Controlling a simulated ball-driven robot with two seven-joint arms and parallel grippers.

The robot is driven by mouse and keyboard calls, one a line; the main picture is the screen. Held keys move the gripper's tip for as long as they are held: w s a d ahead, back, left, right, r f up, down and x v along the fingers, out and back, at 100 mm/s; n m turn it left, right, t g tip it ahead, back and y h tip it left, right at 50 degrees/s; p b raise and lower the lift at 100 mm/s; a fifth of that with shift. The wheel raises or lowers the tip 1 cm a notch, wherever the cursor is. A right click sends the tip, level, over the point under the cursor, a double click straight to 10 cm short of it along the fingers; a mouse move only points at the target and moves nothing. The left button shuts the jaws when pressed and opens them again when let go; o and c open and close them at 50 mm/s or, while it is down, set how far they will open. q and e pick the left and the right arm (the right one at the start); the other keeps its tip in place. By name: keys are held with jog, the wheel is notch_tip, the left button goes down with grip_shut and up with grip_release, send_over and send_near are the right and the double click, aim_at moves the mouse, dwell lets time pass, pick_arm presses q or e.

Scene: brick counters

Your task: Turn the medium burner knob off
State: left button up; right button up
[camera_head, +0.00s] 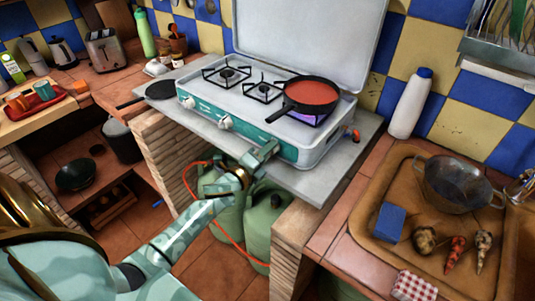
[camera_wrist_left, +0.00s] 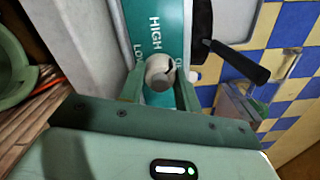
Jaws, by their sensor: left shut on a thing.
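The camping stove (camera_head: 215,107) stands on a grey slab with its lid up. Two white knobs show on its teal front, a left one (camera_head: 188,102) and a middle one (camera_head: 225,122). My left gripper (camera_head: 268,148) is at the right end of that front, below the pan, and covers the knob there. In the left wrist view the gripper (camera_wrist_left: 160,90) is shut on a round pale burner knob (camera_wrist_left: 158,72), a finger on each side. The knob's dark notch points to the upper right. HIGH and LOW are printed on the teal panel (camera_wrist_left: 155,20). My right gripper is not in view.
A black pan with red sauce (camera_head: 309,93) sits on the right burner, its handle reaching toward the front over the panel. Green gas bottles (camera_head: 268,225) with an orange hose stand under the slab. A white bottle (camera_head: 410,105) and a wooden tray (camera_head: 365,225) are to the right.

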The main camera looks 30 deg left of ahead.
pick_arm(q)
jog(key=m, duration=0.1)
jog(key=m+b, duration=0.1)
jog(key=m, duration=0.2)
jog(key=shift+f+m+b, duration=0.25)
jog(key=shift+m+b, duration=0.15)
jog(key=m+b, duration=0.1)
jog(key=m, duration=0.3)
jog(key=shift+s+r, duration=0.1)
jog(key=shift+m, duration=0.3)
jog(key=o, duration=1)
jog(key=shift+r, duration=0.1)
jog(key=s, duration=0.5)
jog(key=s+b, duration=0.1)
jog(key=s, duration=0.4)
jog(key=s+a+b, duration=0.1)
jog(key=s, duration=0.5)
jog(key=shift+s+a, duration=0.1)
